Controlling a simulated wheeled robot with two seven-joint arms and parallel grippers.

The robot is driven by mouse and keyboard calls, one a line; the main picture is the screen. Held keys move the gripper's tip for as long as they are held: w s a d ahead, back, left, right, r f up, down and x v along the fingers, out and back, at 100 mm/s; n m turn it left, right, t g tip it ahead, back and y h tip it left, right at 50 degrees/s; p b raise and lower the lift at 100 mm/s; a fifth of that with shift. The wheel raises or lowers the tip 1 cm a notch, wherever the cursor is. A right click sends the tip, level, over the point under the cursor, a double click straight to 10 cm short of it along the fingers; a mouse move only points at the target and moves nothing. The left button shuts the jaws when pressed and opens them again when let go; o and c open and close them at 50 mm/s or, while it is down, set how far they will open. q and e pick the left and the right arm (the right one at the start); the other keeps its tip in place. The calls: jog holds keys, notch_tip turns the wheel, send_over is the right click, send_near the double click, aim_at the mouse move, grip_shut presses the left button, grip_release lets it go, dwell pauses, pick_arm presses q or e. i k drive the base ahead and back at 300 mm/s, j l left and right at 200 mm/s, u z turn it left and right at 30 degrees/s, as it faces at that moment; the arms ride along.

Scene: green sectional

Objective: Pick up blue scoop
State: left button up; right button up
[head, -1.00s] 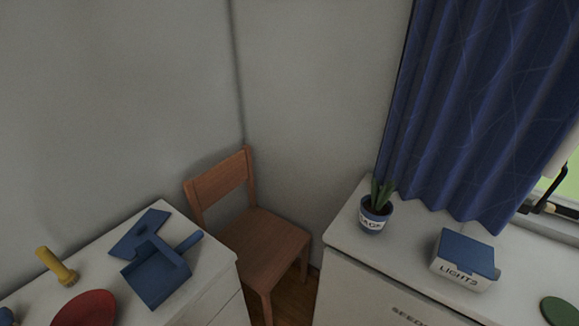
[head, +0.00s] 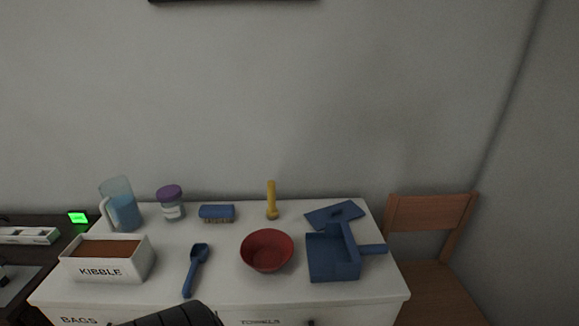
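A blue scoop (head: 196,268) lies on the white cabinet top, its bowl toward the wall and its handle toward the front edge. It lies between the kibble box and the red bowl, apart from both. A dark, ribbed part of my own arm shows at the bottom edge in front of the scoop. No gripper fingers of mine can be made out in the head view.
On the cabinet top (head: 232,288) stand a kibble box (head: 105,271), jug (head: 121,206), purple-lidded jar (head: 171,203), brush (head: 217,213), yellow flashlight (head: 271,200), red bowl (head: 267,251) and blue dustpan (head: 332,258). A wooden chair (head: 432,212) stands right. The wall is close behind.

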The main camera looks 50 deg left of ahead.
aim_at(199, 252)
jog(key=u, duration=2.5)
